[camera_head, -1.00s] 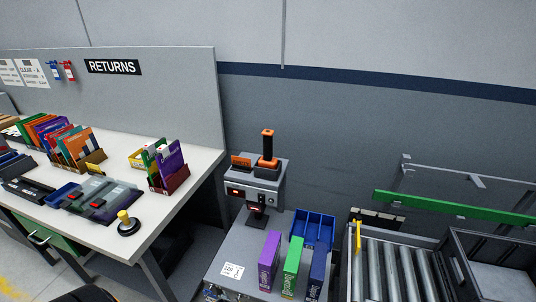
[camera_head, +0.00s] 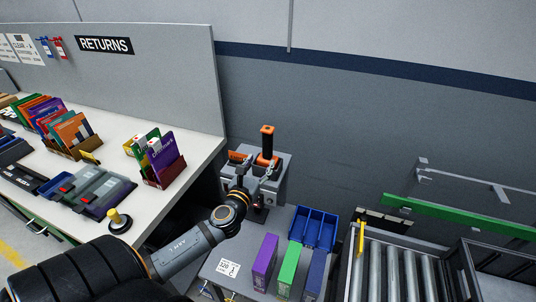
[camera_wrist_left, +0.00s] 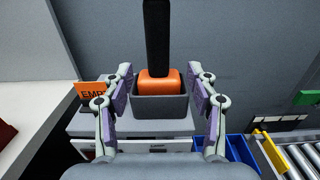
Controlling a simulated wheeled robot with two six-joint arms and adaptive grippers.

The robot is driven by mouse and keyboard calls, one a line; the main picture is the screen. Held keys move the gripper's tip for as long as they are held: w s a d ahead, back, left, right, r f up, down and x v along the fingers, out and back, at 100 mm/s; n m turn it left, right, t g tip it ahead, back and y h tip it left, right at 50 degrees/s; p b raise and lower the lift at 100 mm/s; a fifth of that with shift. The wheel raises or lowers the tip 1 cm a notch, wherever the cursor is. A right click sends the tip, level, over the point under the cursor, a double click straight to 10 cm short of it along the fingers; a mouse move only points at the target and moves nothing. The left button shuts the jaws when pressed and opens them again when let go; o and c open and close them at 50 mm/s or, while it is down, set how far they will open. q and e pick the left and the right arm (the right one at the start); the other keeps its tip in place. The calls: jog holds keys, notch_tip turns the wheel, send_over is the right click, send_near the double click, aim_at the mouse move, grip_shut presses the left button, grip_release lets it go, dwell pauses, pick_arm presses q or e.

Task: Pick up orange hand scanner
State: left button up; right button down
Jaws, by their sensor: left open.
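The orange hand scanner (camera_head: 267,143) stands upright in a dark holder on top of a grey machine, with an orange top and a black handle. In the left wrist view the black handle (camera_wrist_left: 157,38) rises from an orange part (camera_wrist_left: 158,86) seated in the grey holder (camera_wrist_left: 160,106). My left gripper (camera_head: 256,164) is in front of the machine, open and empty. In its wrist view the two fingers (camera_wrist_left: 160,90) appear on either side of the scanner's lower part, apart from it. The machine's front is partly hidden behind my gripper. My right gripper is not in view.
An orange sign (camera_wrist_left: 90,92) stands left of the scanner. Blue bins (camera_head: 314,228) and purple, green and blue upright boxes (camera_head: 288,266) are on the lower counter. The returns table (camera_head: 195,150) with books is left, a roller conveyor (camera_head: 392,270) right.

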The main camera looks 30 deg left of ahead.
aim_at(266, 153)
pick_arm(q)
jog(key=x, duration=0.3)
jog(key=shift+f, duration=0.1)
jog(key=shift+w+f, duration=0.1)
jog(key=shift+w, duration=0.15)
jog(key=shift+w+a+p, duration=0.25)
jog(key=shift+w+p, duration=0.2)
jog(key=shift+p, duration=0.05)
jog(key=x, duration=0.3)
jog(key=shift+w+a+f+p, duration=0.15)
jog(key=shift+w+p, duration=0.15)
jog(key=shift+p, duration=0.1)
jog(key=shift+w+f, duration=0.1)
jog(key=shift+w, duration=0.1)
jog(key=shift+s, duration=0.1)
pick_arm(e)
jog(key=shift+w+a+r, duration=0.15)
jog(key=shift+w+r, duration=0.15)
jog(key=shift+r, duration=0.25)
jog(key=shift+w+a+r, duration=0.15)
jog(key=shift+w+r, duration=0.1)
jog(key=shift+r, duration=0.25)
pick_arm(q)
jog(key=shift+s, duration=0.1)
jog(key=c, duration=0.5)
grip_shut()
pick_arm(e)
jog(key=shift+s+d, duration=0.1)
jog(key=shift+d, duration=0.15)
